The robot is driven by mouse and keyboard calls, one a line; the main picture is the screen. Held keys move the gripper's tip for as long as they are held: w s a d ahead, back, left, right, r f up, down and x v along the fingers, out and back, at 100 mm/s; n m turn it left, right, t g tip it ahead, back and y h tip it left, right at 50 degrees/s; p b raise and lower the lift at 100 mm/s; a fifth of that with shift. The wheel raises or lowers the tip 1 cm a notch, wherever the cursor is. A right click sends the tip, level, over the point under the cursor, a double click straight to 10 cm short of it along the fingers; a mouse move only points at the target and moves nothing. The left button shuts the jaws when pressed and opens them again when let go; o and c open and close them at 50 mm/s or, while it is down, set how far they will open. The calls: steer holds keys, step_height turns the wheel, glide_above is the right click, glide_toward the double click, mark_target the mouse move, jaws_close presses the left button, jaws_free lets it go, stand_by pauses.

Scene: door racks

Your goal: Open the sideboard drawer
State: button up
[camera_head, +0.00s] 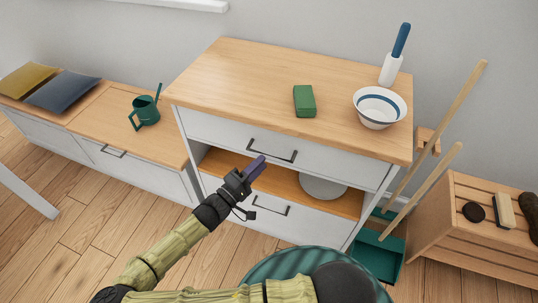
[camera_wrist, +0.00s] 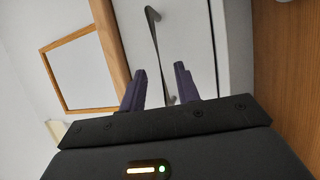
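The sideboard (camera_head: 290,75) has a wooden top and white fronts. Its upper drawer (camera_head: 225,132) looks shut and has a dark bar handle (camera_head: 272,152). A lower front (camera_head: 300,222) has a similar handle (camera_head: 270,206), below an open shelf. My gripper (camera_head: 257,166) is just in front of the upper drawer, near the left part of its handle. In the wrist view, the fingers (camera_wrist: 160,72) are apart, and the dark handle (camera_wrist: 155,40) runs between them in the picture. I cannot tell whether they touch it.
A green block (camera_head: 304,101), a white bowl (camera_head: 379,108) and a blue-handled utensil (camera_head: 394,55) are on top. A grey bowl (camera_head: 323,188) sits on the shelf. A low bench (camera_head: 85,120) stands left; a green dustpan (camera_head: 378,257) and wooden crate (camera_head: 470,230) stand right.

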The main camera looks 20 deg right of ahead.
mark_target(269, 156)
steer(key=x, duration=0.5)
steer(key=shift+c, duration=0.4)
jaws_close()
